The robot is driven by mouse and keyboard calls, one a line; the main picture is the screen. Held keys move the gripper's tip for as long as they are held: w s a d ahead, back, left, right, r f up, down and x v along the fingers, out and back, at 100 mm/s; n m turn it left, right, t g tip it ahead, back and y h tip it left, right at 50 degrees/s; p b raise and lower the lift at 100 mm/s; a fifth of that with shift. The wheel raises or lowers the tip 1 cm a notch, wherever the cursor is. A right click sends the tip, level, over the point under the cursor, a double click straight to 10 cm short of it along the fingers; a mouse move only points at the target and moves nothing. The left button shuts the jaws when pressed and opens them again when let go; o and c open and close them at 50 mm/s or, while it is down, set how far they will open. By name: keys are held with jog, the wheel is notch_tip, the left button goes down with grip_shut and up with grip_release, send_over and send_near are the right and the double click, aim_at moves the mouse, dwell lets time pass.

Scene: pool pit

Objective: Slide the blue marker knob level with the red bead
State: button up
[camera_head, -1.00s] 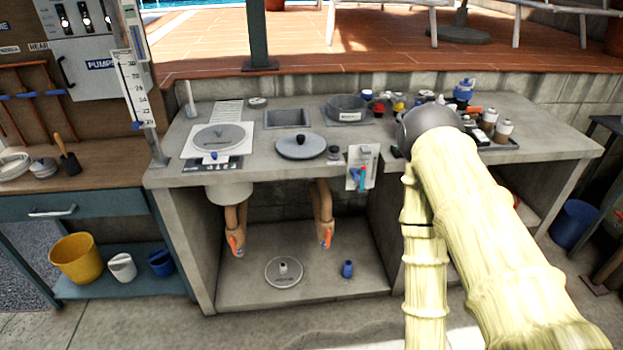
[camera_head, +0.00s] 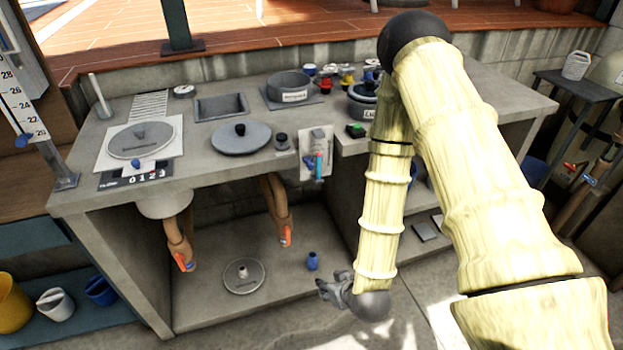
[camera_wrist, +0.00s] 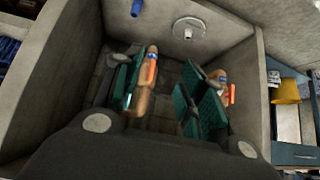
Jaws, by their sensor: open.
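A tall white scale (camera_head: 18,100) with numbers stands at the left edge of the head view, cut off by the frame. A blue knob (camera_head: 22,141) sits near its lower end. A small white panel (camera_head: 316,140) at the counter's front carries an upright blue-and-red piece (camera_head: 318,168), too small to make out. I cannot tell a separate red bead for certain. My gripper (camera_head: 326,288) hangs low before the open bay under the counter, away from both. In the wrist view its jaws (camera_wrist: 163,88) are open and apart, with nothing seen held between them.
Two orange-handled pipes (camera_head: 178,245) hang below the counter (camera_head: 215,170). A yellow bucket (camera_head: 12,302) is at lower left.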

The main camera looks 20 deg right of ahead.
jog(key=w+r+t+b, duration=0.3)
jog(key=w+r+t, duration=0.3)
jog(key=w, duration=0.4)
jog(key=t+h+b, duration=0.1)
jog(key=t+b, duration=0.1)
jog(key=t, duration=0.2)
send_near(311, 168)
jog(key=w, duration=0.9)
jog(key=shift+r, duration=0.1)
grip_shut()
